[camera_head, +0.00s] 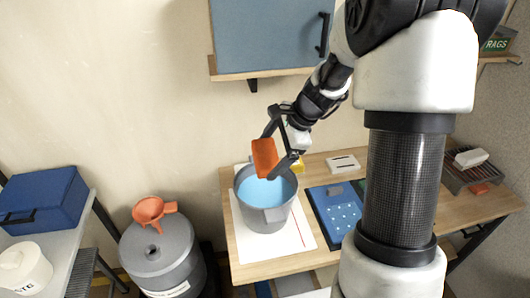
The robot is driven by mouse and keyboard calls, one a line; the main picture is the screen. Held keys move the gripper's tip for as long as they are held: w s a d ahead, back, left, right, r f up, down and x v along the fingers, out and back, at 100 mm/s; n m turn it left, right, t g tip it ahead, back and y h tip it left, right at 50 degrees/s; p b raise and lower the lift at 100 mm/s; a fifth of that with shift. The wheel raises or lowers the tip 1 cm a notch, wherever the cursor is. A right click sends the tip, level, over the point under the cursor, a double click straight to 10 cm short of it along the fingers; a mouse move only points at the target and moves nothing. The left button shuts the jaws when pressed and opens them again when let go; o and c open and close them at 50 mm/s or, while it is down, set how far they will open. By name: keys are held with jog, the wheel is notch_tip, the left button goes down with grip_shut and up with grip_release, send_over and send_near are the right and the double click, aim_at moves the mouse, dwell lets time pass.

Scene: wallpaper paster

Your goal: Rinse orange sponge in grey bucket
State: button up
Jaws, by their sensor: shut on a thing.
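My gripper (277,150) is shut on the orange sponge (264,159) and holds it above the grey bucket (268,220). The sponge hangs tilted over the bucket's back rim, and its lower end is close to the opening. I cannot tell whether it touches the light blue water (266,193). The bucket stands upright on a white sheet (300,232) on the wooden table (248,268).
A blue tray (338,210) lies right of the bucket, partly behind my arm. A blue wall cabinet (264,36) hangs above. A grey drum (158,255) with an orange funnel (151,209) stands left of the table. A wire rack (468,174) sits at the far right.

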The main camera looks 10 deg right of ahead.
notch_tip(320, 180, down, 10)
jog(key=b, duration=0.8)
jog(key=shift+f, duration=0.25)
jog(key=shift+f, duration=0.15)
jog(key=shift+f, duration=0.5)
dwell(0.4)
jog(key=shift+d+r, duration=0.1)
jog(key=shift+d, duration=1.3)
dwell(4.0)
